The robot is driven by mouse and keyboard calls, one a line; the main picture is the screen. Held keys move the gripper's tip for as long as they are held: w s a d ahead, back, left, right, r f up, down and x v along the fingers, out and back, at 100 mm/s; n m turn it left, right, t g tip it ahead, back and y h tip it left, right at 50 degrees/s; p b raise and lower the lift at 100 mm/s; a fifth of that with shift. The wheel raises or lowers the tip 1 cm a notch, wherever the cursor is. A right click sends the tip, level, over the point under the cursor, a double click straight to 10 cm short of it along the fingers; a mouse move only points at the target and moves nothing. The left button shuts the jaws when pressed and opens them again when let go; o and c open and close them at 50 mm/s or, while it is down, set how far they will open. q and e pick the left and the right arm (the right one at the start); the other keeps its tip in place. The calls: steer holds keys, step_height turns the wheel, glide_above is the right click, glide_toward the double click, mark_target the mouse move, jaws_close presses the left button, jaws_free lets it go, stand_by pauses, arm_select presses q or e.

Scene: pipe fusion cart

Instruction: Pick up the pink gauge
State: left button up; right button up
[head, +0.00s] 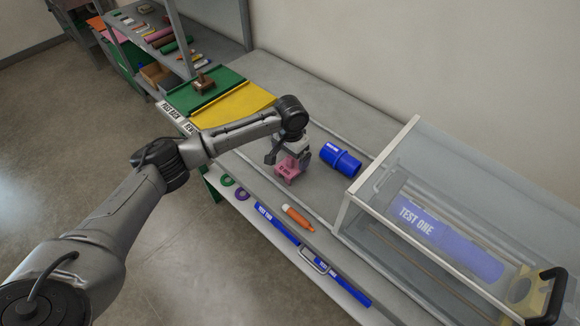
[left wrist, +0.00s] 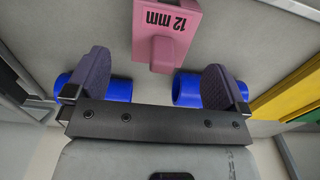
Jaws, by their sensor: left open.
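The pink gauge (head: 287,169) is on the grey bench top, left of the blue pipe fitting (head: 341,159). My left gripper (head: 288,156) is just above it and partly hides it in the head view. In the left wrist view, the pink gauge (left wrist: 166,28) shows its "12 mm" label and a raised block pointing toward the gap between the fingers. My left gripper (left wrist: 155,85) is open there, with nothing between its fingers. Contact with the gauge cannot be seen. My right gripper is not in view.
A clear case (head: 376,163) with a blue "TEST ONE" pipe (head: 440,238) stands on the right. Green and yellow panels (head: 235,105) lie at left. Blue round shapes flank the fingers in the wrist view.

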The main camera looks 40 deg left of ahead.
mark_target(290, 163)
arm_select(q)
steer(key=shift+f+b, duration=0.35)
steer(key=shift+f, duration=1.85)
steer(key=shift+a, duration=0.1)
steer(key=c, duration=0.9)
